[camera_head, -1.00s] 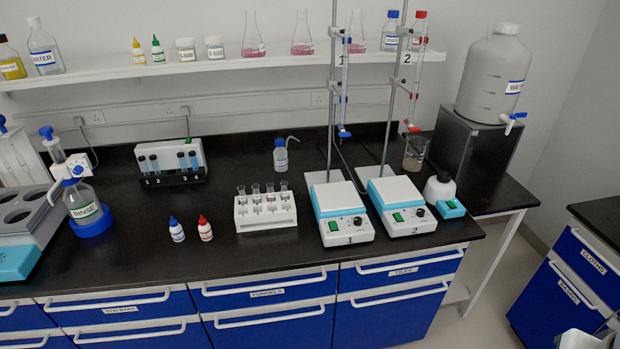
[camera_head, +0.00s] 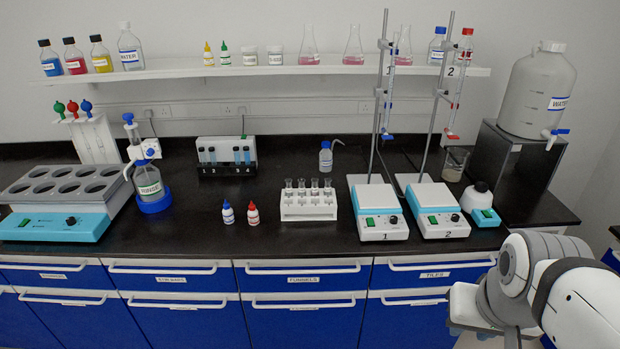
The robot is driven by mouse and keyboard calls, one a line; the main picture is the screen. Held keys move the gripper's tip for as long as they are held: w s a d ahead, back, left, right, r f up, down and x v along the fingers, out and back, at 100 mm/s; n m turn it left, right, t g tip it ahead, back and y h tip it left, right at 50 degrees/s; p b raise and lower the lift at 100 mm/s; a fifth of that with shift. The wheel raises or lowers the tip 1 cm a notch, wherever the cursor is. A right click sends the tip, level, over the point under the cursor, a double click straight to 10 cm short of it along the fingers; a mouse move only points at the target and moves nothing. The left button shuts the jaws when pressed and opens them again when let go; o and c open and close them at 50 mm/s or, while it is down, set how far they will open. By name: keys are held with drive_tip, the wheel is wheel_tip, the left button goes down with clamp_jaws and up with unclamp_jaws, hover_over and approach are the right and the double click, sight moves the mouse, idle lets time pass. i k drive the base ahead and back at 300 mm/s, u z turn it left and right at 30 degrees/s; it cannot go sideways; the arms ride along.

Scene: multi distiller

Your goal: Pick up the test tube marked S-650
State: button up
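A white rack (camera_head: 308,207) on the black bench holds several glass test tubes (camera_head: 314,188) upright. Their labels are too small to read, so I cannot tell which one is S-650. A white and black numbered stand (camera_head: 227,160) behind and to the left also holds several small tubes with bluish contents. My arm shows at the lower right, in front of the bench and well apart from both racks. My gripper is not in view.
Two hotplates (camera_head: 380,221) (camera_head: 437,222) with burette stands are right of the rack. Two dropper bottles (camera_head: 252,214) (camera_head: 228,213) stand left of it. The bench front before the rack is clear.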

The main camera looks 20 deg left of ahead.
sight(315, 181)
drive_tip(key=i, duration=1)
drive_tip(key=u, duration=0.05)
